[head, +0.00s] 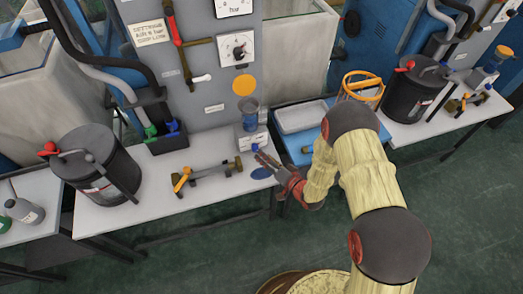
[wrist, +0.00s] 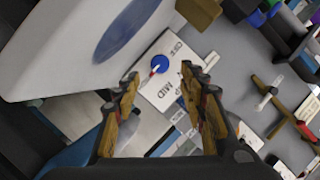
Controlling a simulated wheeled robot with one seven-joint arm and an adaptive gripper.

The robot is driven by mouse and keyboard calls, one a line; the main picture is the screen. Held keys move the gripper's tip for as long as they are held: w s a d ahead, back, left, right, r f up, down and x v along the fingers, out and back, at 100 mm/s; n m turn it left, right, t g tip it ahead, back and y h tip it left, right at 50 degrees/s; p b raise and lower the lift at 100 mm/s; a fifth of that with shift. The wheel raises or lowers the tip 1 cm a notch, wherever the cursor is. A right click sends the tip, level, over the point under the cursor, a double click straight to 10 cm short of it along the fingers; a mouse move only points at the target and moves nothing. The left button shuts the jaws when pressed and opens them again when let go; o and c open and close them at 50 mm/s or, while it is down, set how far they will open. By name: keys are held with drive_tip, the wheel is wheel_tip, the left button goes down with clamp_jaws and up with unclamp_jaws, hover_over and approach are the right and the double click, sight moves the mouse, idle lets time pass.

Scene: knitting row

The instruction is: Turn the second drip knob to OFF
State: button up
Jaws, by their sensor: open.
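A blue drip knob (wrist: 159,64) with a red-and-white pointer sits on a white labelled plate (wrist: 158,92) in the wrist view. OFF and MID can be read on the plate. The pointer leans to the lower left of the picture, away from the word OFF. My gripper (wrist: 160,88) is open and empty, with its fingers apart just short of the knob and not visibly touching it. The knob is too small to make out there.
A black pot (head: 95,165) and a brass-coloured fitting (head: 205,175) stand on the same white table (head: 150,208). A grey panel (head: 215,80) with a gauge rises behind. A white tray (head: 300,117) and a second black pot (head: 415,93) are to the right.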

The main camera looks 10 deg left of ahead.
sight(257, 150)
drive_tip(key=shift+b+x, duration=0.75)
drive_tip(key=shift+x, duration=2.4)
drive_tip(key=shift+c, duration=1)
clamp_jaws()
